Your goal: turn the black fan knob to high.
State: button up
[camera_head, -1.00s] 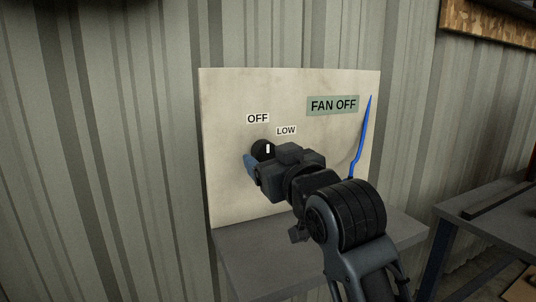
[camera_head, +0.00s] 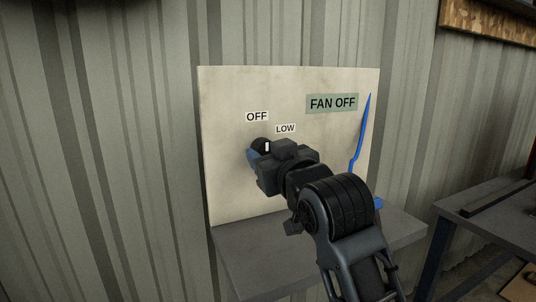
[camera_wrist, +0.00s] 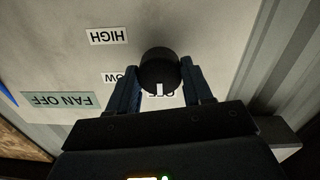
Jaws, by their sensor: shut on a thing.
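The round black fan knob (camera_head: 259,144) is on a pale panel (camera_head: 225,90). It shows fully in the wrist view (camera_wrist: 158,66), where its white mark points at the OFF label (camera_wrist: 168,94). My gripper (camera_wrist: 160,76) is shut on the knob, one blue finger on each side. In the head view my gripper (camera_head: 256,157) hides the knob's lower right part. The LOW label (camera_head: 285,128) is up and right of the knob. The HIGH label (camera_wrist: 108,36) shows only in the wrist view. The green sign (camera_head: 332,103) reads FAN OFF.
A blue strip (camera_head: 360,135) hangs at the panel's right side. A grey shelf (camera_head: 255,252) juts out below the panel. A dark table (camera_head: 490,215) stands at the right. The corrugated wall (camera_head: 120,150) left of the panel is bare.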

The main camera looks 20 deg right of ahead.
jog(key=shift+m, duration=0.4)
jog(key=shift+c, duration=0.3)
jog(key=shift+r+m+p, duration=0.1)
jog(key=shift+m+p, duration=0.65)
jog(key=shift+m, duration=0.25)
jog(key=m+p, duration=0.1)
jog(key=m, duration=0.3)
jog(key=shift+m+p, duration=0.3)
jog(key=m+p, duration=0.1)
jog(key=m, duration=1.5)
jog(key=shift+y+p, duration=0.3)
jog(key=shift+y, duration=0.1)
jog(key=shift+d, duration=0.1)
